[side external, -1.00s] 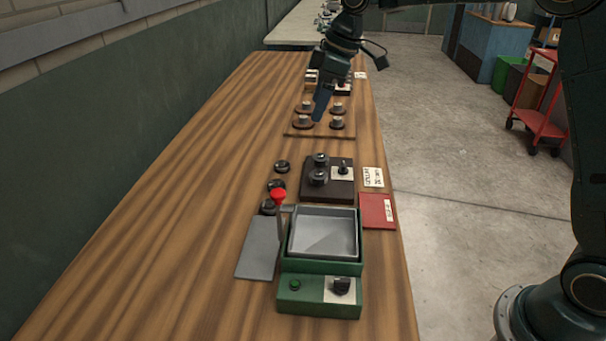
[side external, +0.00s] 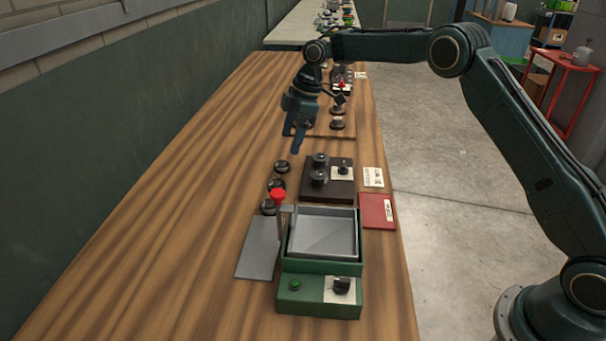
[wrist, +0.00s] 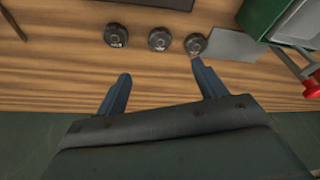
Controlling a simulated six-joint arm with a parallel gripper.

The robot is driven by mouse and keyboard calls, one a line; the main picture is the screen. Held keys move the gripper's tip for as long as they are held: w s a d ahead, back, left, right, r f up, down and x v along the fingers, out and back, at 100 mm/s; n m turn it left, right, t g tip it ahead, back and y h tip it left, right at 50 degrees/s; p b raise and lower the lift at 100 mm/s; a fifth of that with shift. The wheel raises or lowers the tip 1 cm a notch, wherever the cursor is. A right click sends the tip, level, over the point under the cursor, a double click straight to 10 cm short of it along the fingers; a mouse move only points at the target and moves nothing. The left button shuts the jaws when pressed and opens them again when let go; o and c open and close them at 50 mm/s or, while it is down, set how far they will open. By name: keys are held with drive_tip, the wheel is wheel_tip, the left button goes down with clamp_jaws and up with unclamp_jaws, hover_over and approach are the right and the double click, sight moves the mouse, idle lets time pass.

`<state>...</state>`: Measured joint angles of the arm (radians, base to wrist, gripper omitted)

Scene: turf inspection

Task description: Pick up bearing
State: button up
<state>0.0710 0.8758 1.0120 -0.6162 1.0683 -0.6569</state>
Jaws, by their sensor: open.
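Three dark, round, ring-like pieces that look like bearings lie in a row on the wooden table. In the side view these are the far bearing (side external: 282,167), the middle bearing (side external: 277,185) and the near bearing (side external: 268,206). In the wrist view they show as a left bearing (wrist: 116,35), a middle bearing (wrist: 159,39) and a right bearing (wrist: 195,44). My gripper (side external: 292,140) is open and empty, above the table just beyond the far bearing. In the wrist view its fingers (wrist: 160,68) are spread, with the row ahead of their tips.
A dark fixture (side external: 315,194) with round parts stands right of the row. A green machine (side external: 290,265) with a tray and red-knobbed lever is nearer, beside a grey plate (side external: 257,250). A red booklet (side external: 373,211) lies at right. The table's left side is clear.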

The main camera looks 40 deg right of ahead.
hover_over(276, 184)
drive_tip(key=d, duration=0.2)
drive_tip(key=shift+s+f, duration=0.2)
drive_tip(key=shift+f, duration=1.85)
drive_tip(key=shift+s+f, duration=0.2)
drive_tip(key=shift+f, duration=1.8)
drive_tip(key=shift+x, duration=2.55)
drive_tip(key=c, duration=1.2)
drive_tip(key=shift+r, duration=0.1)
drive_tip(key=shift+r, duration=5)
